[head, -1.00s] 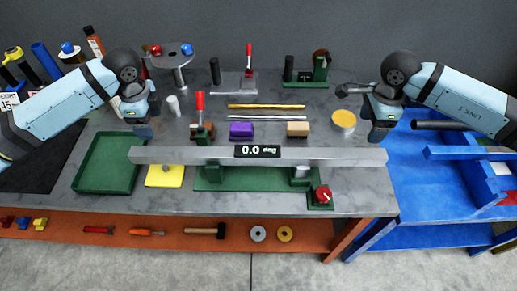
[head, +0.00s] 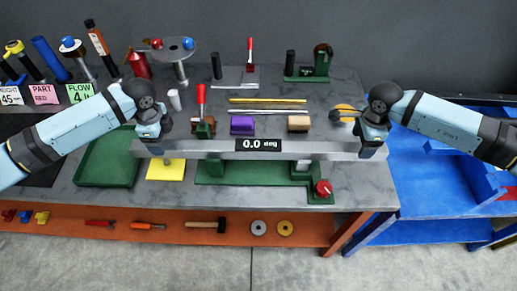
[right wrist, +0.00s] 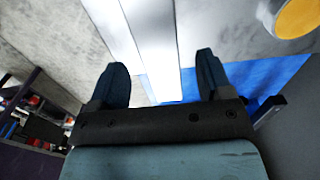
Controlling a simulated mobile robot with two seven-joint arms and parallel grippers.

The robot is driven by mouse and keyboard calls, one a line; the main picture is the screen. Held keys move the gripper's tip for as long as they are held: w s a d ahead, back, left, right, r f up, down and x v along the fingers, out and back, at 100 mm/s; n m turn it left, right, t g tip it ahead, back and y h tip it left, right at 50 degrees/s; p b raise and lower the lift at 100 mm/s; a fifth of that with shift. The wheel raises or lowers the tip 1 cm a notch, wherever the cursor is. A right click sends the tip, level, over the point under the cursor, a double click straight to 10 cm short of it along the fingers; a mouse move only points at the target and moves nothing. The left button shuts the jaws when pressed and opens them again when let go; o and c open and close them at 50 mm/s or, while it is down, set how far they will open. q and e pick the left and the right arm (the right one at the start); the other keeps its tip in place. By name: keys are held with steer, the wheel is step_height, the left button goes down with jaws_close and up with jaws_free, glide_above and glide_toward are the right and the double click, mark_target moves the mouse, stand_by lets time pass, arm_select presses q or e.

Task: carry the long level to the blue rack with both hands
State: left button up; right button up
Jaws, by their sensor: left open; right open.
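The long level (head: 215,148) is a silver bar with a black display reading 0.0, lying across the middle of the table above a green positioner base (head: 250,176). My left gripper (head: 152,150) is open at the level's left end. My right gripper (head: 370,151) is open at its right end. In the right wrist view the level (right wrist: 150,40) runs between the two spread fingers of my right gripper (right wrist: 161,75); contact cannot be told. The left fingertips are partly hidden. The blue rack (head: 420,185) stands at the right, beside the table.
A green tray (head: 97,180) and a yellow pad (head: 165,170) lie at the left. A red knob (head: 322,187) is at the front right. Behind the level are a purple block (head: 242,124), a tan block (head: 298,123) and a yellow disc (head: 345,110), partly behind my right gripper.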

mark_target(164, 145)
arm_select(q)
steer(key=shift+f, duration=1.95)
arm_select(e)
steer(key=shift+f, duration=1.95)
arm_select(q)
jaws_close()
arm_select(e)
jaws_close()
